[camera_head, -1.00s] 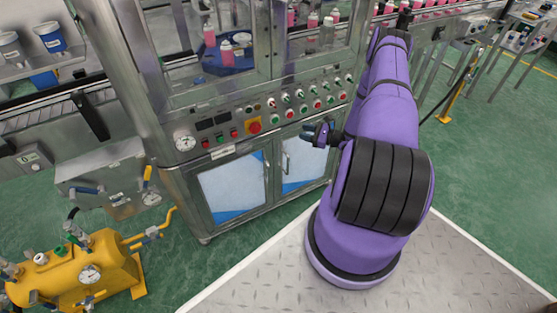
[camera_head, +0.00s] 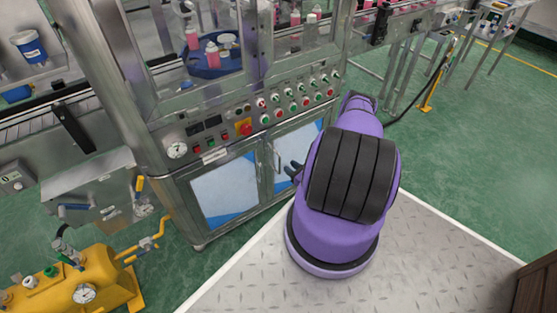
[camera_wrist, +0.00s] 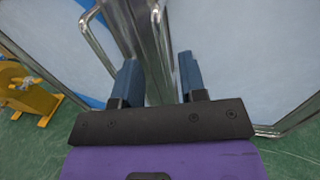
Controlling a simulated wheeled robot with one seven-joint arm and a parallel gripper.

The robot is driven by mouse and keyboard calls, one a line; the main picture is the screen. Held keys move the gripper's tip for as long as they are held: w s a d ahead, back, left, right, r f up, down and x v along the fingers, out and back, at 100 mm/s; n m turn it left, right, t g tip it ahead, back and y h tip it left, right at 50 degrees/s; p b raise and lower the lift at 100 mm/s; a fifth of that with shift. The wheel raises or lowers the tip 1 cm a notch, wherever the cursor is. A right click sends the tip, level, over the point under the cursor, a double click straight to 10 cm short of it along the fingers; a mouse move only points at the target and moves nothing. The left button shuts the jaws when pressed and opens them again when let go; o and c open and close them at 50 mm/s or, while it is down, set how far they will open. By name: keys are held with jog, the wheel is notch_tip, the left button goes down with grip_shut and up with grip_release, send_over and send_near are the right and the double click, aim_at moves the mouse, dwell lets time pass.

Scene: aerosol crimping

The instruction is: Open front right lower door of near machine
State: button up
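The near machine's lower front has two framed doors with white and blue panels. The front right lower door (camera_head: 300,150) looks shut, with a slim upright metal handle (camera_head: 277,161) near its left edge. The left lower door (camera_head: 226,190) is shut beside it. My gripper (camera_head: 292,172) is just in front of the right door, near that handle, partly hidden by my arm. In the wrist view my gripper (camera_wrist: 158,65) has its two blue fingers apart. Metal door-frame edges and an upright bar show between them. A looped handle (camera_wrist: 92,35) stands left of the fingers. I cannot tell whether a finger touches metal.
A control panel (camera_head: 250,122) with buttons and a red knob lies above the doors. A yellow tank (camera_head: 75,282) with valves stands on the green floor at lower left. A yellow-footed post (camera_head: 428,98) stands at right.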

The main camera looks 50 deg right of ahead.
jog(key=w, duration=0.7)
jog(key=shift+w+d, duration=0.15)
jog(key=shift+w, duration=0.05)
grip_shut()
